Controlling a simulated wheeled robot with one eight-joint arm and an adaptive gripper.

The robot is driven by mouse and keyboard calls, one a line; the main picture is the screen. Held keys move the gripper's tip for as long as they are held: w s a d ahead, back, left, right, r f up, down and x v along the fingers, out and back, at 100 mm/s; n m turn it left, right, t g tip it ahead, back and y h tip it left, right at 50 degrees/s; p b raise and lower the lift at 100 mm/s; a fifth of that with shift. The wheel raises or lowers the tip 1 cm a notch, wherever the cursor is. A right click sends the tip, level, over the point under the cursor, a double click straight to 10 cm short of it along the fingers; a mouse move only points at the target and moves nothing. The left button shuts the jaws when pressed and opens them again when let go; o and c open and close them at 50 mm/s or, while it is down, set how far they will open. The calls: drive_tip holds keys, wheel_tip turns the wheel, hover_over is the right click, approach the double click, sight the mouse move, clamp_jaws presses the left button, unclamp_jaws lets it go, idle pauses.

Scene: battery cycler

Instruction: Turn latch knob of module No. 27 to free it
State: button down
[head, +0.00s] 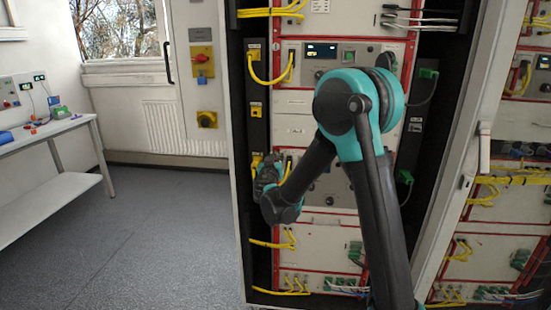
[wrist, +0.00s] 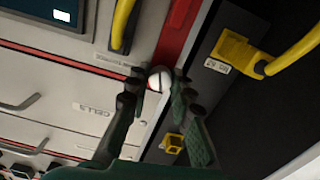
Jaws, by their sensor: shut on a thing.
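My gripper (wrist: 159,84) is shut on a small round knob (wrist: 156,79) with a pale face, taken to be the latch knob. The knob sits at the edge of a white module front panel (wrist: 60,78), beside its red frame strip. One dark fingertip is on each side of it. In the head view my gripper (head: 267,172) is at the left edge of the open rack, at mid height. The knob is hidden there behind my gripper. No module number is readable.
Yellow cables (head: 250,68) run along the rack's left post, and a yellow connector (wrist: 232,53) with its cable is close to my gripper. The open rack door (head: 478,150) stands at right. A white table (head: 45,135) is at far left; the floor between is clear.

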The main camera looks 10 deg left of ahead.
drive_tip(key=n, duration=1.3)
drive_tip(key=shift+a+n, duration=0.1)
drive_tip(key=shift+n, duration=0.3)
idle(0.3)
drive_tip(key=c, duration=1.6)
unclamp_jaws()
drive_tip(key=s, duration=1.2)
drive_tip(key=shift+a, duration=0.2)
